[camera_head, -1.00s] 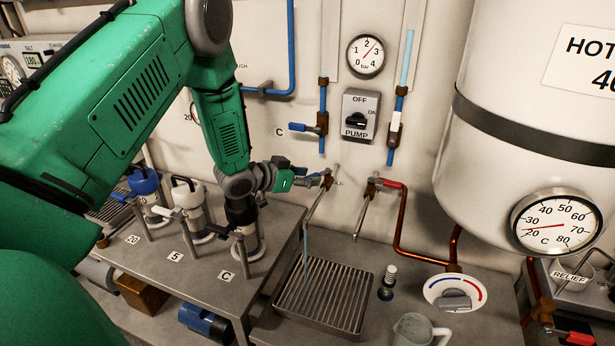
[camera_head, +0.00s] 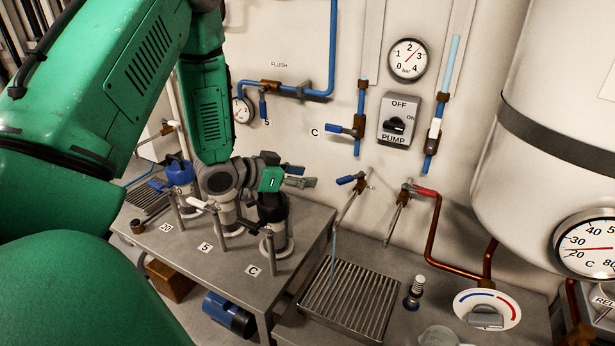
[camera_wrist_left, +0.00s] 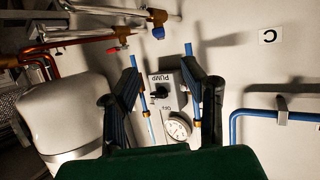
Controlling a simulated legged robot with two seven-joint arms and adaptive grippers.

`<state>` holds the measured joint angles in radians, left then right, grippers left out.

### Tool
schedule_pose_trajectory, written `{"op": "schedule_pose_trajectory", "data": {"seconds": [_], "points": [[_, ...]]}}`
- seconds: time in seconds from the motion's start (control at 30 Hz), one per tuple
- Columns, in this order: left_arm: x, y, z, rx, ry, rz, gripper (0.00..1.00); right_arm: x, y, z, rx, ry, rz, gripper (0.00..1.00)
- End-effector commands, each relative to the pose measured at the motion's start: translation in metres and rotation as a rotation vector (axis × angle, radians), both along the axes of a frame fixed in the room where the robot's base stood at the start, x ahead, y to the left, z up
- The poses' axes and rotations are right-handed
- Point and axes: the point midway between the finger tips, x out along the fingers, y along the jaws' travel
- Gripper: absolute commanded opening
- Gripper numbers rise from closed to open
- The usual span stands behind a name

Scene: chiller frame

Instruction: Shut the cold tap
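The cold tap (camera_head: 352,181) is on the wall above the drip tray in the head view. Its blue lever points left, and its spout slants down to the left. A thin pale-blue stream (camera_head: 333,246) shows below the spout. The tap's blue end also shows in the left wrist view (camera_wrist_left: 158,33). My left gripper (camera_head: 303,178) is just left of the lever, apart from it and empty. In the left wrist view its two fingers (camera_wrist_left: 170,85) stand wide apart with nothing between them. My right gripper is not in view.
The red-handled tap (camera_head: 410,190) is just right, on a copper pipe. A blue-handled valve (camera_head: 345,131) marked C and the pump switch (camera_head: 399,118) are above. The slotted drip tray (camera_head: 350,300) is below. Canisters (camera_head: 272,215) stand on the bench under my left arm.

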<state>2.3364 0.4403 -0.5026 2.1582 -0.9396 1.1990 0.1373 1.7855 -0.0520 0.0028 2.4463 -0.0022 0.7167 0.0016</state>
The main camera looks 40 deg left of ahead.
Motion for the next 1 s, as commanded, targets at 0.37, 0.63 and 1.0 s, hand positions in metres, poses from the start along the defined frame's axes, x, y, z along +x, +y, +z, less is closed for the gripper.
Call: {"op": "schedule_pose_trajectory", "data": {"seconds": [0.37,0.63,1.0], "points": [[0.008,-0.01,-0.019,0.174,-0.085,-0.048,0.0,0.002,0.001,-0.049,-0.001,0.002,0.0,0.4],[0.016,-0.028,-0.041,0.624,-0.279,-0.127,0.0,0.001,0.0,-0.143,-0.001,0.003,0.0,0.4],[0.006,-0.045,-0.062,1.267,-0.472,-0.149,0.0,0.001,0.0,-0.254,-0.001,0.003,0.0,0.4]]}}
